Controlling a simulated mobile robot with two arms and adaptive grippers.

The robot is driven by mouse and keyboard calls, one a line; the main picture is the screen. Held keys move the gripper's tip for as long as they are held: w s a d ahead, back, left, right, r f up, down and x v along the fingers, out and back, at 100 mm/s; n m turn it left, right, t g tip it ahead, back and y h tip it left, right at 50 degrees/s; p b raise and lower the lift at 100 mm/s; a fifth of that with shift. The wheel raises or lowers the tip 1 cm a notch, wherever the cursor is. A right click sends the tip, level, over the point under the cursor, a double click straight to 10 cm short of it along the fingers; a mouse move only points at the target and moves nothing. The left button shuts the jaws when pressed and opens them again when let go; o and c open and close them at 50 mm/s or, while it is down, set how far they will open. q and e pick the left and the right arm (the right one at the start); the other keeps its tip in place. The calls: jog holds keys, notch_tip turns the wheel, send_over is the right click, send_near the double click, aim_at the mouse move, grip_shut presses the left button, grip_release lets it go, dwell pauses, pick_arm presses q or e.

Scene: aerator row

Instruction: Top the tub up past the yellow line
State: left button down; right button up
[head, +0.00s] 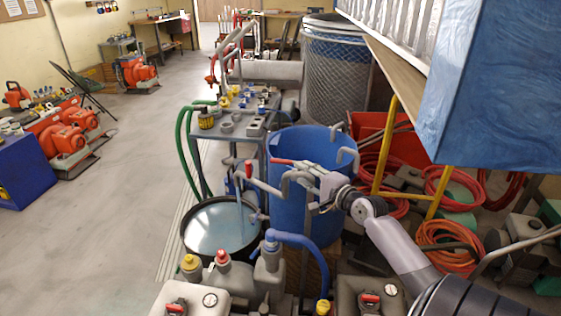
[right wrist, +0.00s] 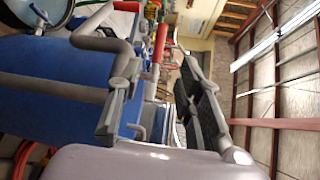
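A round black-rimmed tub (head: 186,247) holds pale, bluish water (head: 215,225). A thin stream seems to fall into it from a grey pipe (head: 262,186). I cannot make out a yellow line on the tub. A red lever handle (head: 283,161) sits on the pipework above the blue barrel; a red handle (right wrist: 160,45) also shows in the right wrist view. My right gripper (head: 322,183) is just right of the pipework. In the right wrist view my right gripper (right wrist: 158,75) has its fingers apart, with the red handle beyond the gap. My left gripper is not in view.
A blue barrel (head: 318,218) stands right of the tub. A grey bench (head: 225,130) with small fittings is behind it. A blue hose (head: 300,240) and capped bottles stand in front. A large blue box (head: 500,90) overhangs at upper right. Open floor (head: 130,190) lies left.

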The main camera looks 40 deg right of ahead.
aim_at(280, 161)
jog(key=w, duration=0.4)
jog(key=w+f, duration=0.1)
jog(key=w, duration=0.3)
jog(key=w+d, duration=0.1)
jog(key=w, duration=0.3)
jog(key=shift+f+b, duration=0.4)
jog(key=shift+c, duration=0.2)
grip_shut()
